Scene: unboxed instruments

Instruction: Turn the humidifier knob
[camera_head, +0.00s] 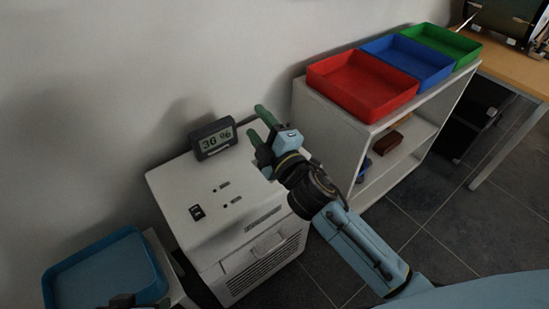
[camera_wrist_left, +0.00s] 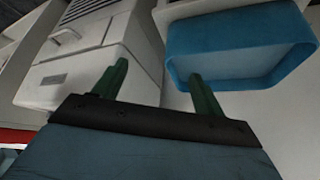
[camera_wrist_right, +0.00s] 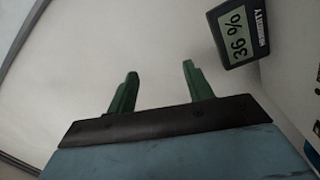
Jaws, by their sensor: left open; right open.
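The humidifier is a white box (camera_head: 189,190) with a vented front, standing against the wall. A dark display (camera_head: 213,139) reading 36 % stands at its back edge; it also shows in the right wrist view (camera_wrist_right: 240,34). My right gripper (camera_head: 259,126) is open and empty, over the back right of the humidifier, right of the display. My left gripper (camera_wrist_left: 158,88) is open and empty, with the humidifier's front (camera_wrist_left: 78,52) ahead of it.
A blue bin (camera_head: 107,270) stands left of the humidifier and also shows in the left wrist view (camera_wrist_left: 240,68). A white shelf (camera_head: 328,133) at the right carries red (camera_head: 362,84), blue and green trays. A wooden table (camera_head: 515,72) is at the far right.

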